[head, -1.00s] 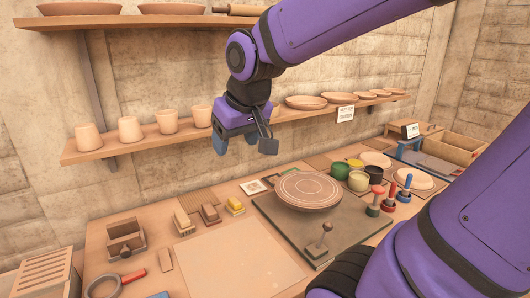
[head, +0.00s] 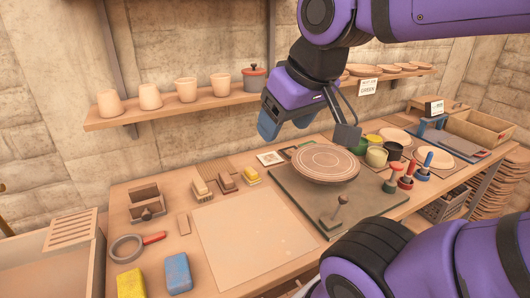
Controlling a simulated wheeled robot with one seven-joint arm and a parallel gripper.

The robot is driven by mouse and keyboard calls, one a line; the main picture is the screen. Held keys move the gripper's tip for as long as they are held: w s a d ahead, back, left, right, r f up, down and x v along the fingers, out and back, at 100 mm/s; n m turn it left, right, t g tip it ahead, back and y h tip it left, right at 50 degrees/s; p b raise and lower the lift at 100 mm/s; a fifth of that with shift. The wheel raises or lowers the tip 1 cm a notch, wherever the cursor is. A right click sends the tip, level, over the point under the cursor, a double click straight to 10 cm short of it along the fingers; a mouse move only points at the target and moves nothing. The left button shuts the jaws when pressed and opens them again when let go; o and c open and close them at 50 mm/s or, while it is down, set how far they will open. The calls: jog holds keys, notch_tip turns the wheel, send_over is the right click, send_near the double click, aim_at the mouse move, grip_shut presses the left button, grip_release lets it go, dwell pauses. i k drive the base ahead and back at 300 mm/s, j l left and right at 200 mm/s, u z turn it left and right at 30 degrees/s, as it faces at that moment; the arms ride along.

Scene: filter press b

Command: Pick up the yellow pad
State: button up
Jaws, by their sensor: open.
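Two things here could be the yellow pad. A yellow rectangular block (head: 131,284) lies flat at the table's front left edge, partly cut off by the picture's bottom. A small yellow-topped piece (head: 251,175) sits farther back, beside brown and cream pieces. My gripper (head: 308,130) is open and empty, its fingers spread. It hangs in the air above the back of the table, in front of the shelf and up and to the right of both yellow things.
A blue block (head: 178,273) lies beside the yellow block. A pale sheet (head: 250,237) leaves clear room. The shelf (head: 160,117) holds several cups.

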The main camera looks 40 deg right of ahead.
aim_at(251, 177)
jog(key=k+z, duration=0.15)
jog(key=k, duration=0.5)
jog(key=z, duration=0.4)
jog(key=j+z, duration=0.15)
jog(key=z, duration=0.65)
jog(key=j+z, duration=0.15)
jog(key=z, duration=0.25)
jog(key=k+j+z, duration=0.15)
jog(key=j, duration=0.55)
jog(key=i+j, duration=0.05)
